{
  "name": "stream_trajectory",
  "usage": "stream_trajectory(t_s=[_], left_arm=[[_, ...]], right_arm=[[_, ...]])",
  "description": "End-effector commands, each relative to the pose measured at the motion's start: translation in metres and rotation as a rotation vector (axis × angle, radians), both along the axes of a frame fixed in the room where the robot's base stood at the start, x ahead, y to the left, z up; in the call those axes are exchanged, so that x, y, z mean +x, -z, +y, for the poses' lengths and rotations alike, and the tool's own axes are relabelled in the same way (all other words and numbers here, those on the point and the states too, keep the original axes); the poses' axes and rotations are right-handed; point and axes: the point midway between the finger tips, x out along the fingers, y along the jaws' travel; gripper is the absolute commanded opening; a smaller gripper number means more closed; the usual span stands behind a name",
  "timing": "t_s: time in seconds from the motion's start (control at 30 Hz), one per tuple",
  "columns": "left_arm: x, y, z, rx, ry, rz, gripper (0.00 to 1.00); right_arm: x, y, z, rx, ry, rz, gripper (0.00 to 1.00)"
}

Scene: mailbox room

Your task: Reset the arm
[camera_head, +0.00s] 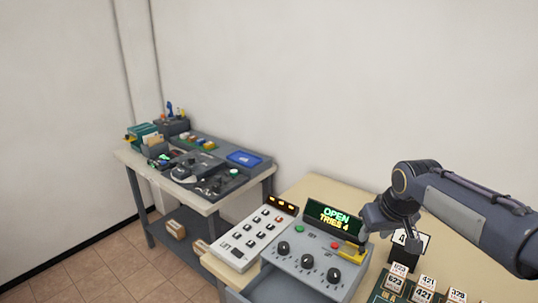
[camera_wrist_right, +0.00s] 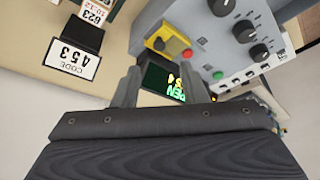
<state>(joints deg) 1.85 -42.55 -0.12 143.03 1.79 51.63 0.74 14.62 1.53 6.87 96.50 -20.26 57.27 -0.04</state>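My right arm comes in from the right in the head view, and its gripper (camera_head: 368,229) hangs above the right end of a grey control box (camera_head: 300,262). In the right wrist view the gripper (camera_wrist_right: 162,78) has its two fingers apart, with nothing held between them. The box's display (camera_head: 334,217) reads "OPEN TRIES 4" and shows in the gap between the fingers in the wrist view (camera_wrist_right: 160,82). A yellow piece (camera_head: 352,256) on the box lies just below the gripper. My left gripper is in neither view.
A white keypad panel (camera_head: 255,236) stands left of the box. A side table (camera_head: 133,160) with trays stands at the back left. The wall behind is bare.

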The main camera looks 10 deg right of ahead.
Motion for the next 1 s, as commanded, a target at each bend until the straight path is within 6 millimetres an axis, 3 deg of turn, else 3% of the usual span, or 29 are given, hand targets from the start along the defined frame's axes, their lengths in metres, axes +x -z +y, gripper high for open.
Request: stream_trajectory(t_s=[0.13, 0.27, 0.4, 0.53, 0.7, 1.0], left_arm=[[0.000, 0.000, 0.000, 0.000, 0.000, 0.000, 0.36], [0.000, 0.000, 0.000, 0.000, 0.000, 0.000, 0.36], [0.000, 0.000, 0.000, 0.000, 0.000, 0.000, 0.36], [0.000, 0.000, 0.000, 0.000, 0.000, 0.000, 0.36], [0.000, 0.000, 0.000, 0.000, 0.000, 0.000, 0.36], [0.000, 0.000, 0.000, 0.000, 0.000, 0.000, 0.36]], right_arm=[[-0.032, -0.004, 0.019, 0.035, -0.004, -0.018, 0.39], [-0.091, 0.001, 0.055, 0.119, -0.008, -0.046, 0.39], [-0.155, 0.022, 0.096, 0.232, -0.008, -0.075, 0.39], [-0.196, 0.045, 0.124, 0.319, -0.008, -0.091, 0.39], [-0.218, 0.061, 0.142, 0.376, -0.008, -0.100, 0.39], [-0.219, 0.062, 0.144, 0.381, -0.008, -0.098, 0.39]])
